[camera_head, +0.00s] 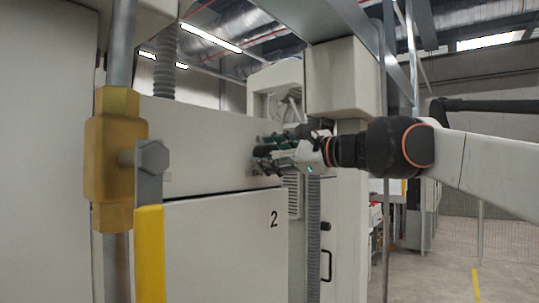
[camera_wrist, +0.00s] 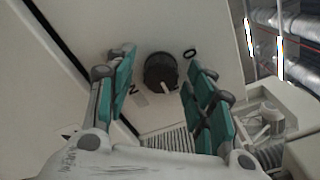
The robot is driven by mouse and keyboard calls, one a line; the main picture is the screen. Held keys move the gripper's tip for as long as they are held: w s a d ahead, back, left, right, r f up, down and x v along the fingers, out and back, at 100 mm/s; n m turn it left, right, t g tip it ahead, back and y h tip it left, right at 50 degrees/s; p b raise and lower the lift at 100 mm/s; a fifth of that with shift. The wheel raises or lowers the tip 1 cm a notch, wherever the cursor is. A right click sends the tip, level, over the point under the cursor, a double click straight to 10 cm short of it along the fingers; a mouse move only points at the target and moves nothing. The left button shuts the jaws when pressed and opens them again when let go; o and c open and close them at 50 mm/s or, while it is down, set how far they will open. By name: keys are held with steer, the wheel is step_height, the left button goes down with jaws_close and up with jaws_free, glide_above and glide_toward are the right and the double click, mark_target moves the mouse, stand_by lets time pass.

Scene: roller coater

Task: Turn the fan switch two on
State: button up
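The fan switch is a black round knob (camera_wrist: 161,72) on a pale panel in the wrist view. A white pointer mark on it points down and slightly right. A "0" is printed up and right of it, and other marks lie beside and below it. My gripper (camera_wrist: 157,85) is open, with its green-padded fingers to the left and right of the knob and no visible contact. The knob is hidden there.
A yellow valve fitting (camera_head: 115,160) on a vertical pipe stands at the left, with a bolt head and a yellow bar beside it. The large cabinet panel (camera_head: 215,240) fills the middle. A ribbed grey conduit (camera_head: 313,240) runs down below my gripper. Open floor lies at the right.

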steer(key=v, duration=0.7)
steer(key=shift+s+d, duration=0.15)
steer(key=shift+d, duration=0.1)
stand_by(0.3)
steer(key=s+f+n+g+h+b, duration=0.15)
steer(key=s+f+b, duration=0.35)
steer(key=f, duration=1)
steer(key=s+d+f+n+g+h+b, duration=0.1)
steer(key=s+f+n+h+b, duration=0.2)
steer(key=f+b, duration=0.75)
steer(key=s+f+n+g+h+b, duration=0.1)
steer(key=s+f+n+h+b, duration=0.3)
steer(key=f, duration=1.4)
steer(key=s+d+f+n+h+b, duration=0.2)
steer(key=s+d+f+b, duration=0.2)
steer(key=f, duration=1)
steer(key=s+d+f+n+h+b, duration=0.1)
steer(key=s+d+f+b, duration=0.3)
steer(key=f, duration=1)
steer(key=s+d+f+n+h+b, duration=0.2)
steer(key=s+d+f+n+b, duration=0.2)
steer(key=f+b, duration=0.5)
step_height(320, 180, down, 5)
steer(key=s, duration=0.2)
steer(key=shift+s+d+h, duration=0.25)
steer(key=shift+h, duration=0.1)
